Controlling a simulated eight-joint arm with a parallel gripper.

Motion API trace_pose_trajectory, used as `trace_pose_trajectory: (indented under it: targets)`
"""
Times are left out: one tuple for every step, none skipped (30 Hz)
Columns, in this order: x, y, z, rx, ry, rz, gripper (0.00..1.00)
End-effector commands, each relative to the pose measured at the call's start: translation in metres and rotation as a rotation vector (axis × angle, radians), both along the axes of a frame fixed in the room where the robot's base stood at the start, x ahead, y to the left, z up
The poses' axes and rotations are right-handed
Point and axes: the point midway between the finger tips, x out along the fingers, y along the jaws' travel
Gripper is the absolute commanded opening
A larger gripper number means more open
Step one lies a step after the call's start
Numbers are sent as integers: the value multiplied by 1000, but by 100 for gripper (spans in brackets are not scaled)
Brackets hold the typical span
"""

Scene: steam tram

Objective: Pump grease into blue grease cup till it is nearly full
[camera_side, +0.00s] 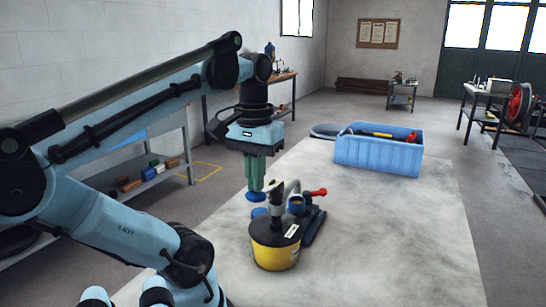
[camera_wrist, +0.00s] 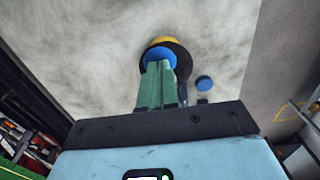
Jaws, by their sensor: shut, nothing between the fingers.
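A yellow grease pot (camera_side: 275,256) with a dark top stands on the pale work surface, also in the wrist view (camera_wrist: 168,41). A dark pump body (camera_side: 276,205), a curved grey spout and a red-knobbed lever (camera_side: 319,192) rise above it. A blue cup (camera_side: 296,206) with brownish contents shows beside the spout; its fill level is unclear. My gripper (camera_side: 256,187) is shut, its green fingers pointing down, above and left of the pot. A blue round piece (camera_side: 255,196) shows right at the fingertips, also in the wrist view (camera_wrist: 160,57); whether they touch is unclear.
A small blue disc (camera_side: 260,212) is beside the pot, also in the wrist view (camera_wrist: 204,83). A dark object (camera_side: 314,226) lies right of the pot. A blue crate (camera_side: 378,155) with tools stands behind. The surface's right side is clear.

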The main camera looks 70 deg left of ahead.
Motion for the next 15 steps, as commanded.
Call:
trace_pose_trajectory:
  targets:
    - [0, 0, -2, 1, -1, 0, 0]
    - [0, 0, -2, 1, -1, 0, 0]
    - [0, 0, -4, 1, -1, 0, 0]
    - [0, 0, -4, 1, -1, 0, 0]
    - [0, 0, -5, 1, -1, 0, 0]
    - [0, 0, -6, 1, -1, 0, 0]
    - [0, 0, -7, 1, -1, 0, 0]
    - [0, 0, -8, 1, -1, 0, 0]
    - [0, 0, -9, 1, -1, 0, 0]
    - [0, 0, -10, 1, -1, 0, 0]
    - [0, 0, -11, 1, -1, 0, 0]
    - [0, 0, -12, 1, -1, 0, 0]
    - [0, 0, -13, 1, -1, 0, 0]
    - [0, 0, -13, 1, -1, 0, 0]
    - [0, 0, -15, 1, -1, 0, 0]
